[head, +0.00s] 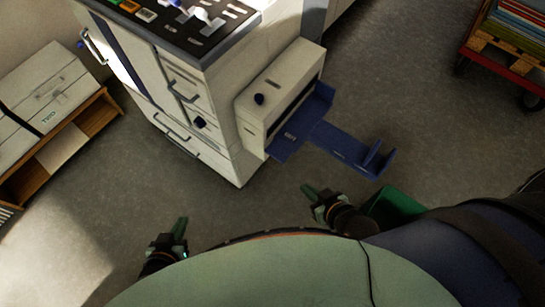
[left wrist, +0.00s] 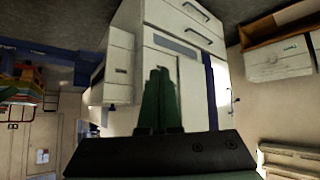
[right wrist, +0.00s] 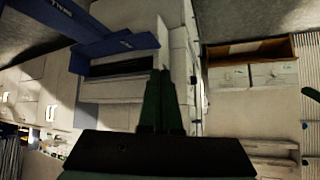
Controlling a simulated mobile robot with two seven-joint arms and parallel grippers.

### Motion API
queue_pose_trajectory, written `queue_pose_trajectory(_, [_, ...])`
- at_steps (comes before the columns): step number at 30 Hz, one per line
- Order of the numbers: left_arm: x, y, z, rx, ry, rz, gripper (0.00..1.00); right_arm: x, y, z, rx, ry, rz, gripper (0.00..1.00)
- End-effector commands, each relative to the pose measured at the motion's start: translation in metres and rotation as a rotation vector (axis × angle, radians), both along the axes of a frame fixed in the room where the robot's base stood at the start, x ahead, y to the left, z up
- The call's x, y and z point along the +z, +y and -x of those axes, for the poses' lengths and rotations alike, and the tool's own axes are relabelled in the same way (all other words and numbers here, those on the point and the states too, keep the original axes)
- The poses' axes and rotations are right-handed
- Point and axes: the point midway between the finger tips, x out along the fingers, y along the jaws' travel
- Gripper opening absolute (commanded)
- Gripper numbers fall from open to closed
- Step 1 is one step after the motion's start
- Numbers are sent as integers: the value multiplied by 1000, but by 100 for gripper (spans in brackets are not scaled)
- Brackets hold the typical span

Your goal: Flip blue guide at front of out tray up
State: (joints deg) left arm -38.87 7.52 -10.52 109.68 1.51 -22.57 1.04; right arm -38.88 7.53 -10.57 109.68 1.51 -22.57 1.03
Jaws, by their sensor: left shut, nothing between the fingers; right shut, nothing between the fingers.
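The out tray (head: 297,138) is blue and sticks out from the side of a white machine (head: 205,100). A narrow blue arm (head: 343,146) extends from it to the right. At its outer end the blue guide (head: 378,158) shows as a small raised piece; its exact angle is hard to tell. The tray also shows in the right wrist view (right wrist: 118,44), at upper left. My left gripper (head: 181,227) is shut and empty, low at the left, well apart from the tray. My right gripper (head: 308,190) is shut and empty, in front of the tray and apart from it.
A wooden shelf unit (head: 85,128) with white boxes (head: 45,92) stands at the left. A red cart (head: 505,66) with a loaded pallet stands at the upper right. A green bin (head: 393,207) is near my right arm. Open grey floor surrounds the tray.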

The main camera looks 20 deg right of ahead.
Motion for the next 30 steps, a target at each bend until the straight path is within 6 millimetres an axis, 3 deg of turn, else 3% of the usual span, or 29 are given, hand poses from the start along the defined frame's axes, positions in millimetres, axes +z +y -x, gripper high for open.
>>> queue_pose_trajectory(17, [-3, -1, -1, -2, -6, 2, 0, -6, -2, -2, 7, -11, 17, 0])
queue_pose_trajectory(23, [-8, -4, -33, -23, -165, 1, 0, -48, -23, -30, 148, -184, 255, 0])
queue_pose_trajectory(30, [15, -14, -81, -77, -519, 11, 0, -108, -54, -78, 448, -541, 851, 0])
